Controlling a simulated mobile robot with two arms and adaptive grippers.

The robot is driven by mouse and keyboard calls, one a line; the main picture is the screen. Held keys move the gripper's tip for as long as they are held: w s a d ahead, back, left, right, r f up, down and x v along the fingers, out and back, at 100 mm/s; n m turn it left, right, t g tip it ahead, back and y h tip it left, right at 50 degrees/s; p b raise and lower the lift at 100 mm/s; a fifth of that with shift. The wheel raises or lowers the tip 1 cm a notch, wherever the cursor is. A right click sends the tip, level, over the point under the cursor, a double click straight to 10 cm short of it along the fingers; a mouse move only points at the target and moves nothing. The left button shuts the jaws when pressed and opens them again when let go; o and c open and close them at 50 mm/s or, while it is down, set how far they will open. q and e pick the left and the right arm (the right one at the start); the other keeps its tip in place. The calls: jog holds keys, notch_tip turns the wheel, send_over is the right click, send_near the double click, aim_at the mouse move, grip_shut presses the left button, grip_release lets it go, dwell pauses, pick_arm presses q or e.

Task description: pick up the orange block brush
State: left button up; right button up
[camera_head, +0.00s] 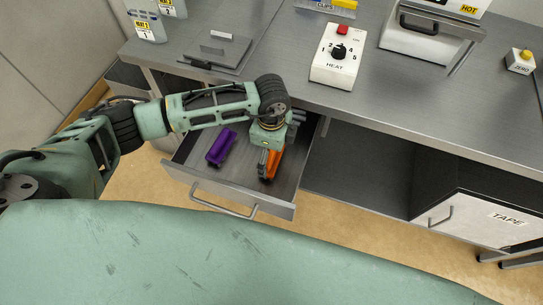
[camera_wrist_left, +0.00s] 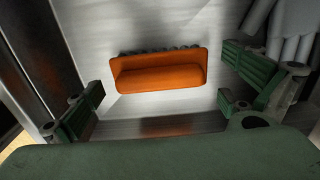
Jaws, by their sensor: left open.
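The orange block brush (camera_head: 273,163) lies in the open drawer (camera_head: 240,196), near its right side; my left gripper partly covers it in the head view. In the left wrist view the orange block brush (camera_wrist_left: 158,72) lies lengthwise across the picture, with dark bristles along its far edge. My left gripper (camera_head: 266,152) is over the drawer, above the brush. In the left wrist view its green fingers (camera_wrist_left: 165,97) are spread wide, one on each side of the brush and apart from it. Nothing is between them in their grip. My right gripper is not in view.
A purple block brush (camera_head: 221,147) lies left of the orange one in the drawer. Grey rounded pieces (camera_wrist_left: 290,30) are close to the right finger. The drawer walls and the counter (camera_head: 400,105) above bound the space. A HEAT control box (camera_head: 338,58) stands on the counter.

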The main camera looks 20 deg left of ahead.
pick_arm(q)
jog(key=shift+f, duration=1.35)
jog(key=c, duration=0.9)
jog(key=shift+r, duration=0.1)
